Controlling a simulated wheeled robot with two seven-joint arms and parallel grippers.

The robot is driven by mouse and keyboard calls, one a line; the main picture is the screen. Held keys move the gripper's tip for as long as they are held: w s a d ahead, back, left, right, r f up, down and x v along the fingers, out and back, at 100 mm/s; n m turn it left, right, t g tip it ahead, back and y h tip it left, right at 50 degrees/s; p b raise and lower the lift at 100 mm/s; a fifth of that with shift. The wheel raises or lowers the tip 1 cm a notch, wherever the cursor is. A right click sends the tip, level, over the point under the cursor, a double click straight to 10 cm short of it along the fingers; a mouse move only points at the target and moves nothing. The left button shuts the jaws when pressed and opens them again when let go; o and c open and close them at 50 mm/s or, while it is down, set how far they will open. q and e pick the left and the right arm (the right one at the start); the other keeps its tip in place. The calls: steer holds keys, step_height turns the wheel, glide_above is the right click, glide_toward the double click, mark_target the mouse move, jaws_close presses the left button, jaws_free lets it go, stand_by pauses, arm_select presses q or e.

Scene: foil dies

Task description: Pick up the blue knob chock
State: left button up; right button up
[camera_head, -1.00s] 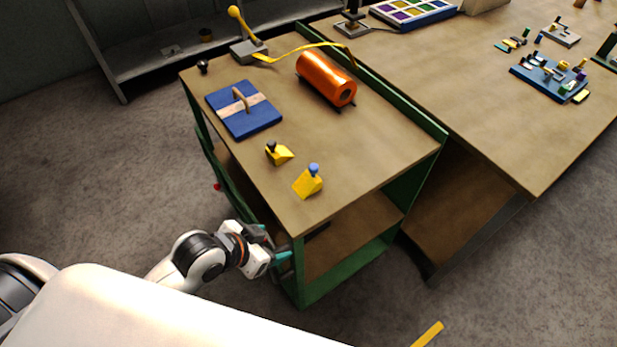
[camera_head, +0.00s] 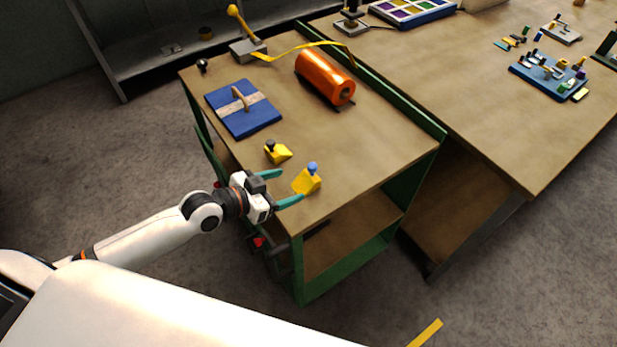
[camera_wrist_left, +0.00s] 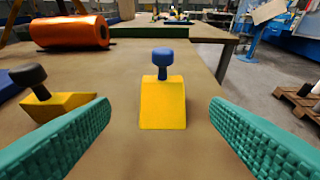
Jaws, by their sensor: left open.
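The blue knob chock is a yellow wedge (camera_head: 306,182) with a blue knob on top. It stands near the front corner of the wooden cart top, and in the left wrist view it is upright and centred (camera_wrist_left: 162,104). My left gripper (camera_head: 285,188) is open, with its teal fingers pointing at the chock. In the wrist view the fingers (camera_wrist_left: 162,135) lie to either side and nearer the camera, with the chock ahead between them, apart from both. My right gripper is not in view.
A second yellow chock with a black knob (camera_head: 278,154) stands close by, left in the wrist view. A blue board with a handle (camera_head: 243,118) and an orange roll (camera_head: 325,78) lie farther back. The cart top (camera_head: 365,150) right of the chocks is clear.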

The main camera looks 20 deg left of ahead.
mark_target(306, 179)
arm_select(q)
steer(key=p+x, duration=0.1)
steer(key=x, duration=0.6)
steer(key=shift+d+r, duration=0.1)
steer(key=shift+d, duration=0.1)
steer(key=c, duration=1.1)
